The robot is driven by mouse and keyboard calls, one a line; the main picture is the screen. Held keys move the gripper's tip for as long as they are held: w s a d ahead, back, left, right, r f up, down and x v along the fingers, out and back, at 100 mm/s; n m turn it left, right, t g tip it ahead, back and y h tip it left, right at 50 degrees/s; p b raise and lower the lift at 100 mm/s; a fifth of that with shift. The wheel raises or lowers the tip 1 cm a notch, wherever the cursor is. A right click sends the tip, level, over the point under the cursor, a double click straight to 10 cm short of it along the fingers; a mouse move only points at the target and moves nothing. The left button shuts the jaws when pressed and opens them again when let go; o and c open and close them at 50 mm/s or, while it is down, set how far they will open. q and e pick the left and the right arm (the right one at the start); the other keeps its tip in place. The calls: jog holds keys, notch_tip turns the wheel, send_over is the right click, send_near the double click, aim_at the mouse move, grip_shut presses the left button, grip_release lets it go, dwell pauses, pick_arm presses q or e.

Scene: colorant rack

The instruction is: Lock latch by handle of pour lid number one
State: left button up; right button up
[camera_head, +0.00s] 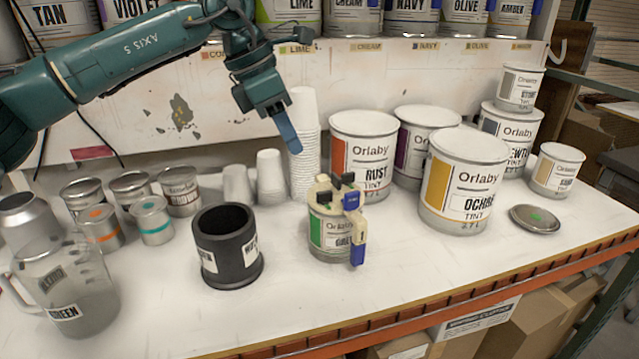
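A cream pour lid (325,194) with black parts sits on top of a small green-labelled Orlaby can (330,232) at the middle of the bench. A handle piece with blue parts (356,228) hangs down the can's right front side; its blue lower end is near the can's base. I cannot tell whether the latch is locked. My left gripper (290,140) points down above and behind the lid, to its left, apart from it. Its blue fingers overlap in this view, so their gap is hidden. My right gripper is not in view.
A black cylindrical holder (227,247) stands left of the can. Stacked white cups (304,150) and the large RUST can (361,150) stand behind; the OCHRE can (460,180) is to the right. A loose round lid (534,218) lies farther right. The bench front is clear.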

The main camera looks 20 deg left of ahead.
aim_at(319, 192)
pick_arm(q)
jog(key=p+x, duration=0.1)
jog(key=x, duration=1)
jog(key=shift+w+d+f, duration=0.1)
jog(key=shift+d+f, duration=0.1)
jog(key=shift+f, duration=0.05)
grip_shut()
